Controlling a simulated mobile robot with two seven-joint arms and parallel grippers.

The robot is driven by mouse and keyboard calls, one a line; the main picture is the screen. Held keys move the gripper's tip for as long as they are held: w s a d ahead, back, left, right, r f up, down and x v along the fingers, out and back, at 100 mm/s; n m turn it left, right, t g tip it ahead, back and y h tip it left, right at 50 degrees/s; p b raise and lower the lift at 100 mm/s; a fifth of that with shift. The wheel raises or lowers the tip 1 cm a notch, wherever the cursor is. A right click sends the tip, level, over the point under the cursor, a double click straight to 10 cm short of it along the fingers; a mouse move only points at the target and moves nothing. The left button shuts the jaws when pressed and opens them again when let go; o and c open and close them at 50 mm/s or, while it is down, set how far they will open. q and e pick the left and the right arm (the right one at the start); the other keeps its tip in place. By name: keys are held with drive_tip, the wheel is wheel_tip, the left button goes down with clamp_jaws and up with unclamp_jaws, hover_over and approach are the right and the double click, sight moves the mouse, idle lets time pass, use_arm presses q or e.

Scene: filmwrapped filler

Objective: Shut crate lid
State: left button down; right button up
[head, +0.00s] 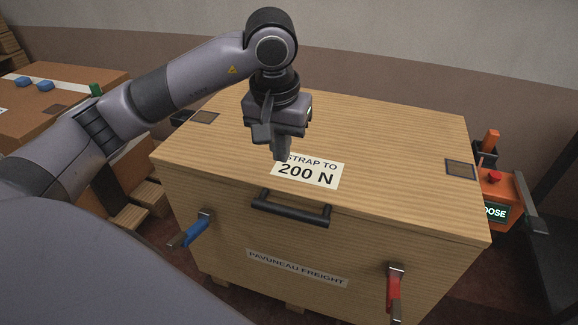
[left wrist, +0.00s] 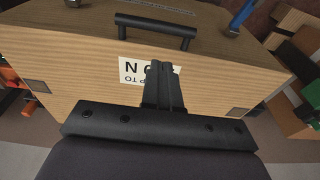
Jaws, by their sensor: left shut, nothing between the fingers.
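The wooden crate (head: 290,244) stands in the middle of the head view, with a "PAVUNEAU FREIGHT" label on its front. Its lid (head: 400,140) lies flat over the top, and I see no clear gap at the front edge. A label on the lid (head: 308,172) reads "STRAP TO 200 N". A dark handle (head: 290,209) is at the front, below the lid's edge; it also shows in the left wrist view (left wrist: 156,27). My left gripper (head: 282,155) is shut and empty, pointing down at the lid by the label. Whether its fingertips touch the lid is unclear. My right gripper is not seen.
A blue latch (head: 194,231) and a red latch (head: 393,290) are on the crate's front. An orange device (head: 497,192) with a red button stands at the right. A brown box (head: 50,110) with blue items is at the left.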

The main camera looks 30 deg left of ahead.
use_arm(q)
hover_over(287, 208)
drive_tip(key=f, duration=0.9)
drive_tip(key=s+f, duration=0.1)
drive_tip(key=f, duration=0.3)
drive_tip(key=shift+d+f, duration=0.1)
drive_tip(key=shift+f, duration=0.25)
